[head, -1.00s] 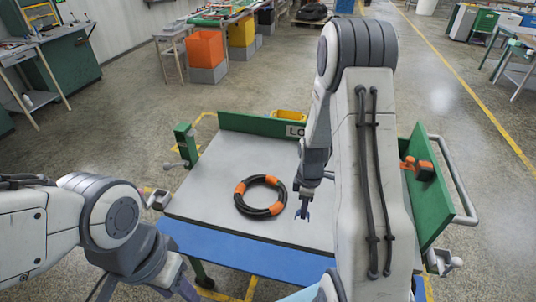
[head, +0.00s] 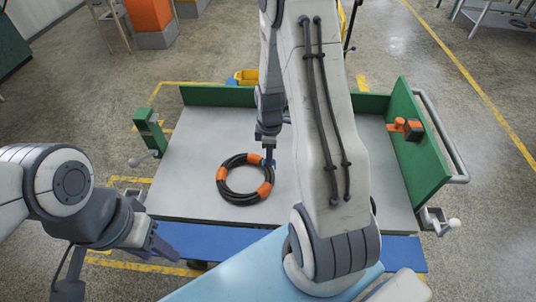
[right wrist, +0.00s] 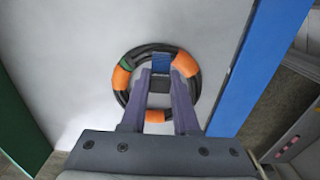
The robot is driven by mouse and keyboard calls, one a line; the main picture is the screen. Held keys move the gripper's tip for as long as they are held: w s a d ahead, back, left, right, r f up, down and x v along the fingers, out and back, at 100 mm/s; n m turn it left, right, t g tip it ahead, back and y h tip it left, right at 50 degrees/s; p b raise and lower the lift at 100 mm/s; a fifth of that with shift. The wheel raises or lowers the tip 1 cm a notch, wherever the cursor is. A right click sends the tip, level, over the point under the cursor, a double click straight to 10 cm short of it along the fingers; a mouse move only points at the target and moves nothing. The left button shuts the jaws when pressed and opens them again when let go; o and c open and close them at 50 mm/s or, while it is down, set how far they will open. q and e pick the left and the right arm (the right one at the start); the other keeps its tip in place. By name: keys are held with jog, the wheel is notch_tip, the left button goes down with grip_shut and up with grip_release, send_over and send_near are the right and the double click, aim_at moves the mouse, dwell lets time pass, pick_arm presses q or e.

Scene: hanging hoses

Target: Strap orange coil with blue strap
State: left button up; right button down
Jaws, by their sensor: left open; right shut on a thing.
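The coil (head: 233,194) is a ring of black hose with several orange bands, lying flat on the cart's grey top. In the right wrist view the coil (right wrist: 139,106) lies beyond my fingers and shows a small green patch at its upper left. My right gripper (head: 269,156) is at the coil's upper right edge. The right wrist view shows its fingers (right wrist: 162,72) shut on a small blue strap (right wrist: 162,61), over the ring. I cannot tell whether the strap touches the hose. My left gripper (head: 152,243) is open, at the cart's front left, away from the coil.
The cart top (head: 185,150) is clear around the coil. Green panels stand at its back and right (head: 415,150), with an orange item (head: 408,127) on the right one. A blue edge (head: 205,240) runs along the front. A yellow bin (head: 247,77) stands behind.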

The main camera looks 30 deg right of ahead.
aim_at(270, 175)
jog(key=shift+s+f+b, duration=0.1)
jog(key=shift+f+b, duration=1.1)
jog(key=shift+f, duration=0.8)
jog(key=shift+f+b, duration=0.25)
jog(key=shift+b, duration=0.1)
jog(key=shift+f+b, duration=0.65)
jog(key=shift+f, duration=0.25)
jog(key=shift+f+b, duration=0.4)
jog(key=shift+f, duration=0.15)
